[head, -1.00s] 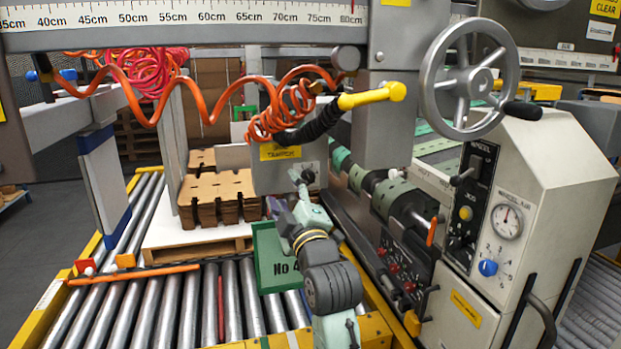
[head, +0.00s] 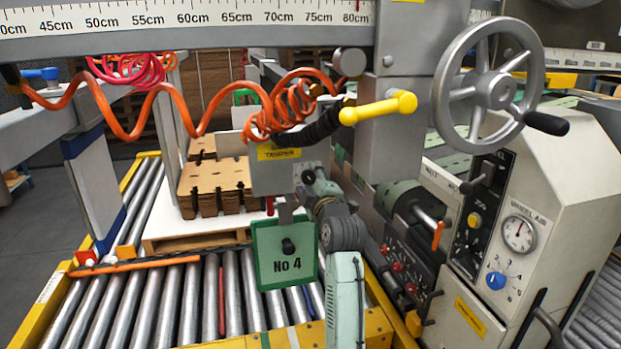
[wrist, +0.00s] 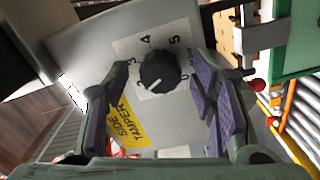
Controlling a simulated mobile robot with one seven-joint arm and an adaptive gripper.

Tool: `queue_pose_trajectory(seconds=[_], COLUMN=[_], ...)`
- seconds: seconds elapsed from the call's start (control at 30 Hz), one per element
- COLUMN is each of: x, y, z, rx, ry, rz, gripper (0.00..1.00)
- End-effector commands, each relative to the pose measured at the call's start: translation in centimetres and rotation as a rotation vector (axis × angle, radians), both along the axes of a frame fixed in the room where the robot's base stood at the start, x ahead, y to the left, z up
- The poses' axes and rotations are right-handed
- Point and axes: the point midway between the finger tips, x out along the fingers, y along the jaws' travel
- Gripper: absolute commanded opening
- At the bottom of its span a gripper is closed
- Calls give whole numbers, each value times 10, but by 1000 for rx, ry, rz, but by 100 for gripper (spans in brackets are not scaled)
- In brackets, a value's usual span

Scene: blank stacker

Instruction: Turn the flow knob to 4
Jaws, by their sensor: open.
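A black round knob (wrist: 157,70) sits on a white dial plate with printed numbers, on the grey side tamper box (wrist: 95,45). The white mark on the knob points to the lower left, away from the 4, which is at the upper left of the dial. My gripper (wrist: 152,88) is open, with purple pads on either side of the knob and a visible gap at each. In the head view my gripper (head: 311,181) is at the lower right of the tamper box (head: 270,172), and the knob's face cannot be made out there.
A green No 4 sign (head: 268,272) hangs just left of my arm. Orange coiled hose (head: 290,110) and a yellow handle (head: 380,107) are above. A blue knob (head: 496,281) and gauge (head: 519,234) are on the right-hand panel. Rollers (head: 140,300) lie below.

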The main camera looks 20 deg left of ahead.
Motion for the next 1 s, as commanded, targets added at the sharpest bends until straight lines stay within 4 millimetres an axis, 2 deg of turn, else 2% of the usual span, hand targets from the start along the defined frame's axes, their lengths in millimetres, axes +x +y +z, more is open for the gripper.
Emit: queue_pose_trajectory(seconds=[0.27, 1.0], x=[2, 1], y=[1, 1], z=[0, -1], rx=[0, 0], ry=[0, 1], rz=[0, 0], gripper=[51, 3])
